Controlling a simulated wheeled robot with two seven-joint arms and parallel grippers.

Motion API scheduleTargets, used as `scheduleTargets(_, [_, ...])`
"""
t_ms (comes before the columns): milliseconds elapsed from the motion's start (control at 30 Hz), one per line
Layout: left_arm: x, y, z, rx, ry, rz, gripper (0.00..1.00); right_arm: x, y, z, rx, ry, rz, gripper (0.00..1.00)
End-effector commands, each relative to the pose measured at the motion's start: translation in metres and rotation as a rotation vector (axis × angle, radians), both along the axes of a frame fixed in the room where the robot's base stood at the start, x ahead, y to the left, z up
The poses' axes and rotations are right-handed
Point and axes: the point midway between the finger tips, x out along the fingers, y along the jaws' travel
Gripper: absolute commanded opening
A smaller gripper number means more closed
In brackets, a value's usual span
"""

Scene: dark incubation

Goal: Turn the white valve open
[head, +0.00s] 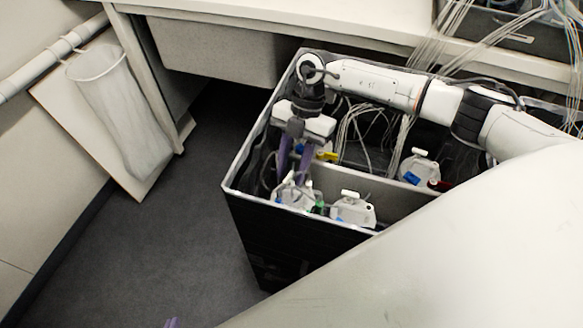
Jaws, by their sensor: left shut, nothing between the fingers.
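My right gripper (292,172) reaches down into the left end of a black box, its arm coming in from the right. Its two purple fingers are apart, with the tips at the top of a white valve unit (294,196). The fingers partly hide this unit's handle, and I cannot tell if they grip it or only stand around it. A second white valve unit (352,211) with a white handle stands just to the right, and a third (419,168) is in the back compartment. My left gripper (172,323) shows only its purple fingertips at the bottom edge, shut and empty.
The black box (252,232) has a pale rim and a divider (345,183). Cables hang inside and behind it. A pale desk (240,12) stands at the back. A white bin (118,115) hangs at the left. The dark floor (150,245) left of the box is clear.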

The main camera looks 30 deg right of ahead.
Motion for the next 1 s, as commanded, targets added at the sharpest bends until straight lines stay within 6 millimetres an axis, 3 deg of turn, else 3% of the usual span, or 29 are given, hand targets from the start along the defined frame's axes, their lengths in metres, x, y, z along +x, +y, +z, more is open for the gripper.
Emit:
scheduleTargets(500, [-0.002,0.0,0.001,0.0,0.004,0.001,0.0,0.018,-0.029,0.082,0.0,-0.003,-0.001,0.3])
scheduleTargets(900, [-0.003,0.001,0.0,0.0,0.007,0.002,0.0,0.019,-0.033,0.092,0.0,-0.001,0.0,0.3])
scheduleTargets(1000, [-0.003,0.001,0.001,0.0,0.007,0.002,0.0,0.019,-0.033,0.094,0.0,-0.001,0.0,0.16])
